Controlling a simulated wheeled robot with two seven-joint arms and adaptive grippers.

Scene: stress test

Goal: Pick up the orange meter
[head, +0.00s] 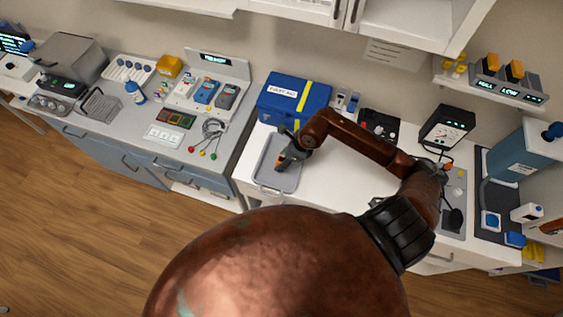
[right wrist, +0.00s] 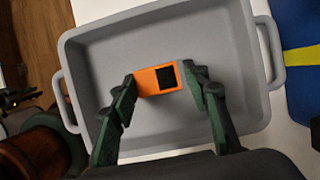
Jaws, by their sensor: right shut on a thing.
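The orange meter (right wrist: 150,82) has a dark square screen and a grey end. In the right wrist view it is between the two green-black fingers of my right gripper (right wrist: 160,90), over the grey tray (right wrist: 85,60). My right gripper is shut on it, one finger at each end. In the head view my right gripper (head: 284,160) is at the tray (head: 262,172), with a small orange patch of the meter (head: 281,162) showing. I cannot tell if the meter touches the tray floor.
A blue case (head: 290,98) with a yellow band stands just behind the tray. A black device (head: 380,125) and a meter box (head: 446,127) stand further right. The white counter (head: 340,185) right of the tray is clear. A grey-topped bench (head: 110,115) with several instruments is at left.

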